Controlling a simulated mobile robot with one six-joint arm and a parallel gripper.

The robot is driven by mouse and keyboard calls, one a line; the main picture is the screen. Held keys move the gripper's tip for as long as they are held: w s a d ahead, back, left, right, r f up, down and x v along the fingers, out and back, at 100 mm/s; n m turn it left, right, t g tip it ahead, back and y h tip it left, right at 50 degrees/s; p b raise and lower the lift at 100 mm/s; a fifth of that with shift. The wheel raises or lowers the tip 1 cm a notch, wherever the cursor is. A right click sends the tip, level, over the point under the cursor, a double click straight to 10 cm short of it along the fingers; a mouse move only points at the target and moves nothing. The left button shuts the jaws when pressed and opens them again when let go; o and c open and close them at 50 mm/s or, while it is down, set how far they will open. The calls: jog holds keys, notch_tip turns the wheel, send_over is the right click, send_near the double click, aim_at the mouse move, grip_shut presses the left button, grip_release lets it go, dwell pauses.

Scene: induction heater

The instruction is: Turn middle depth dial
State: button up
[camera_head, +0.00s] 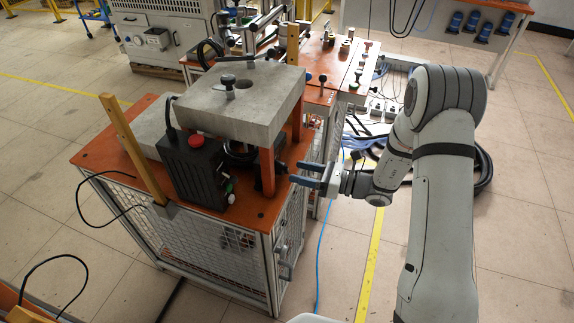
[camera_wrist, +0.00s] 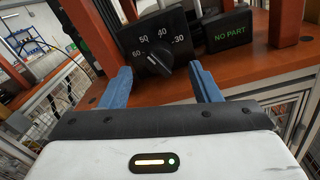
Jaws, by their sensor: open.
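A black dial (camera_wrist: 160,60) with a pale pointer line shows in the wrist view. It sits on a dark panel (camera_wrist: 135,35) marked 30, 40, 50 and 60. My gripper (camera_wrist: 160,82) is open and empty. Its two blue fingers stand apart, left and right of the dial as seen in the picture, with the dial beyond the tips; I see no contact. In the head view my gripper (camera_head: 307,174) is at the right side of the orange-topped cart (camera_head: 95,152), close to an orange post. The dial is hidden there.
A black display (camera_wrist: 226,29) reading NO PART stands right of the dial. Orange posts (camera_head: 266,172) hold up a grey slab (camera_head: 250,105) beside my gripper. A black box (camera_head: 195,168) with a red button stands on the cart. Floor is free in front of the cart.

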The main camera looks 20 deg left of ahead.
aim_at(287, 167)
jog(key=shift+w+a+p, duration=0.1)
jog(key=shift+a+p, duration=0.2)
jog(key=shift+a, duration=2.05)
jog(key=shift+c, duration=0.3)
jog(key=c, duration=0.9)
